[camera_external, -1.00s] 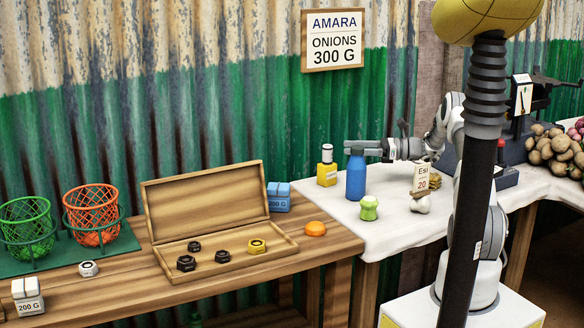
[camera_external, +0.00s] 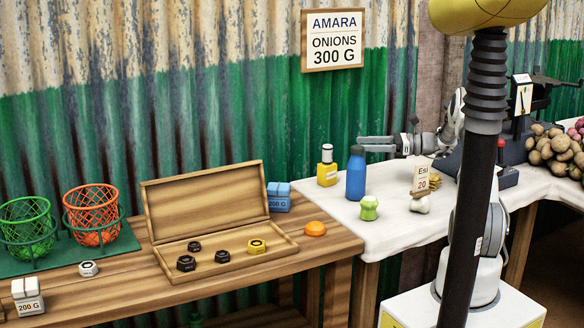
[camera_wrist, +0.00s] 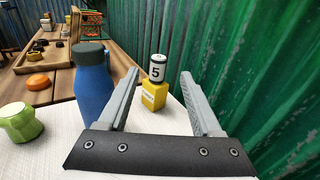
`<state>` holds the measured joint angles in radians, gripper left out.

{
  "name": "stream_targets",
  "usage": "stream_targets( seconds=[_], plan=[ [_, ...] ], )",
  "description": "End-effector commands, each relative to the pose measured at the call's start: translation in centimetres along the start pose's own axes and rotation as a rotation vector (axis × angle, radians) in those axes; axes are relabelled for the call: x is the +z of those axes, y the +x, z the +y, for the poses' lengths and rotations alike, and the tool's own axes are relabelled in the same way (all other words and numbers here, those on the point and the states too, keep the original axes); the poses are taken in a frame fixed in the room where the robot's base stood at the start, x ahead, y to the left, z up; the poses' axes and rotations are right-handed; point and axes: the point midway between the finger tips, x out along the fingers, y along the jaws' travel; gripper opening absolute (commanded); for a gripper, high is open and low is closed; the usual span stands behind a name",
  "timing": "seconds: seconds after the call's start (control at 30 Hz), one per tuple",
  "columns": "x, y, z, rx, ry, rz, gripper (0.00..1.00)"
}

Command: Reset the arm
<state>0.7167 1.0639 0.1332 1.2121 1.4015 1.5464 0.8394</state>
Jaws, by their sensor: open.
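My gripper (camera_external: 376,144) is at the right part of the scene, above the white-covered table (camera_external: 400,227). Its two fingers are apart with nothing between them, which the wrist view (camera_wrist: 160,80) also shows. A blue bottle with a dark cap (camera_external: 356,174) stands upright on the white cloth, just below and beside the fingers. In the wrist view the bottle (camera_wrist: 93,88) is left of the left finger, and a yellow block with a white cylinder marked 5 (camera_wrist: 154,94) appears beyond the gap between the fingers.
An open wooden box (camera_external: 285,245) with several nuts lies on the wooden table. A corrugated wall (camera_external: 230,100) runs close behind. Potatoes (camera_external: 552,149) lie far right.

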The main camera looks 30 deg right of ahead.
Motion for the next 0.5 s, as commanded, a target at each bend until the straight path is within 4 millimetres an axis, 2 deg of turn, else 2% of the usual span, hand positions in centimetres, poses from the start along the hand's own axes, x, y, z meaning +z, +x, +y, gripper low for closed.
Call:
stream_targets(
  seconds=[0.07, 0.17, 0.37, 0.5],
  plan=[
    [1.8, 1.2, 0.2, 0.009, -0.058, 0.041, 0.66],
    [4.3, 3.0, 1.5, 0.044, -0.140, 0.117, 0.66],
    [7.7, 6.1, 6.9, 0.176, -0.318, 0.292, 0.66],
    [9.7, 7.4, 11.4, 0.284, -0.467, 0.415, 0.66]
  ],
)
